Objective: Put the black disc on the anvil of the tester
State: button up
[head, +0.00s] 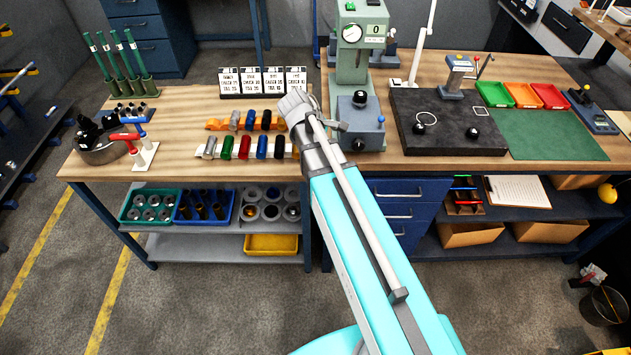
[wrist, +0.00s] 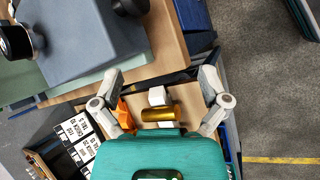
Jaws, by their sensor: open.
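The green tester (head: 361,52) stands at the back middle of the bench, with a dial and a display reading 0. At its foot is a grey-blue block (head: 372,108) with black round parts; it also fills the upper left of the wrist view (wrist: 88,42). I cannot make out the anvil for certain. Small dark round pieces (head: 419,129) and (head: 474,132) sit on the dark plate; I cannot tell whether either is the black disc. My gripper (head: 293,104) is left of the block, above the rack's right end. Its fingers (wrist: 160,82) are spread and empty.
Coloured cylinders (head: 244,147) lie in rows on racks left of the tester; a gold one shows below my fingers (wrist: 158,114). Label cards (head: 262,81) stand behind. The dark plate (head: 450,142) and a green mat (head: 556,135) lie right.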

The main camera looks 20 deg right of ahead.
jog(key=s+a+f+m+y, duration=0.3)
jog(key=s+a+m+y, duration=0.3)
jog(key=s+a+m, duration=0.2)
jog(key=s+m, duration=0.2)
jog(key=s, duration=0.1)
jog(key=shift+s+g+y, duration=0.4)
